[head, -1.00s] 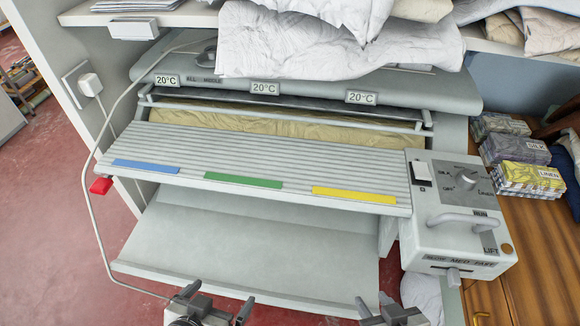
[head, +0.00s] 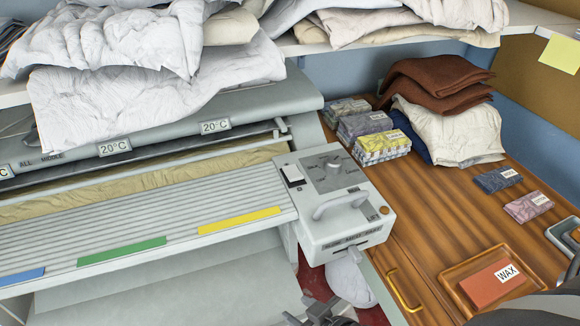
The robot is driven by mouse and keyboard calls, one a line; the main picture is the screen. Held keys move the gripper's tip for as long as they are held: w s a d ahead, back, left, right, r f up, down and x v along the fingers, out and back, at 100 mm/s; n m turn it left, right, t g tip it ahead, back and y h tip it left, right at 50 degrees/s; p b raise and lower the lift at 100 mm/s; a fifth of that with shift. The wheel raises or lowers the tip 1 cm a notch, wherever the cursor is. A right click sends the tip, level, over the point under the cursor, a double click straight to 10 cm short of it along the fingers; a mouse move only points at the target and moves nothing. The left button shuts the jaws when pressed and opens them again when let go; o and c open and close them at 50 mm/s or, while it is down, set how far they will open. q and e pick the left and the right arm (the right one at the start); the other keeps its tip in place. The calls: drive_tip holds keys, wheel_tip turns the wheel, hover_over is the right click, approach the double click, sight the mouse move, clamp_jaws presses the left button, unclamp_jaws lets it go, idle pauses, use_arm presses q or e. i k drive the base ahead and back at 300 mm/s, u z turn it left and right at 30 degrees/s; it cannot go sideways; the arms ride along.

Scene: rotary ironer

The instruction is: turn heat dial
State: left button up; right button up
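The heat dial (head: 332,163) is a round grey knob on a dark labelled plate, on top of the white control box (head: 345,235) at the ironer's right end. The small labels around it are too blurred to read fully, and I cannot tell its setting. My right gripper (head: 311,308) is at the bottom edge of the head view, below and in front of the control box. Its fingers look spread apart, with nothing between them, and it is well clear of the dial. My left gripper is out of view.
A white rocker switch (head: 292,174) sits left of the dial, and a raised grey handle (head: 341,203) stands in front of it. White linen (head: 160,95) hangs over the ironer. A wooden counter (head: 430,225) on the right holds boxes (head: 381,146) and a wax tray (head: 447,283).

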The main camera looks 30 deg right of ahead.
sight(332, 165)
drive_tip(key=u, duration=1.55)
drive_tip(key=k, duration=1)
drive_tip(key=z, duration=0.8)
